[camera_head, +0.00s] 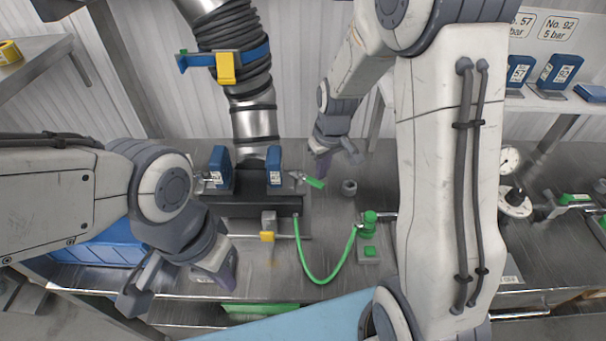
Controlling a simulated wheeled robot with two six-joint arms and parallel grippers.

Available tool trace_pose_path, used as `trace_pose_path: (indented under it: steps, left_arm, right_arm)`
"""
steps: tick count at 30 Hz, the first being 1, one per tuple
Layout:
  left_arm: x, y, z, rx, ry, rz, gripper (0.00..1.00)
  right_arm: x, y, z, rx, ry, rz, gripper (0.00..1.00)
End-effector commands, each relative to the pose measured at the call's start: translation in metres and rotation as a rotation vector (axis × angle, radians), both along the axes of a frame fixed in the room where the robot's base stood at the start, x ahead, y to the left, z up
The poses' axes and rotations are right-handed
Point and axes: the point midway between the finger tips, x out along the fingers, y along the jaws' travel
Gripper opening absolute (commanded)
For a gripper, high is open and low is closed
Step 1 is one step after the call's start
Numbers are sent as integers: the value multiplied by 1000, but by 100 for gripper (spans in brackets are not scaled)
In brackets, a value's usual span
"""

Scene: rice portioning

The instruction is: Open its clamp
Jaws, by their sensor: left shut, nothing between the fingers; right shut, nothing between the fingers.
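The task does not name which clamp. A blue band with a yellow block (226,67) and a green end wraps the black ribbed hose (240,40) at the top. Below it, the metal pipe runs down to a dark fixture (258,205) between two blue blocks. A small metal lever with a green grip (315,183) sticks out at the fixture's right side. My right gripper (338,165) is shut and empty, just above and right of that green grip, not visibly touching it. My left gripper (180,288) is shut and empty at lower left, near the bench's front edge.
A green hose (318,282) loops across the metal bench to a green fitting (369,222). A small metal cylinder (349,187) stands between. A blue bin (100,250) is at left; a gauge (510,160) is at right. My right arm hides part of the bench.

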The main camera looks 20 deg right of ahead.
Motion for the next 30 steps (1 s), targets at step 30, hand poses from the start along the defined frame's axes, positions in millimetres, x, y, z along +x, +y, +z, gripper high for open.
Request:
trace_pose_path:
  steps: [30]
  left_arm:
    - [0, 0, 0, 0, 0, 0, 0]
  right_arm:
    - [-18, 16, 0, 0, 0, 1, 0]
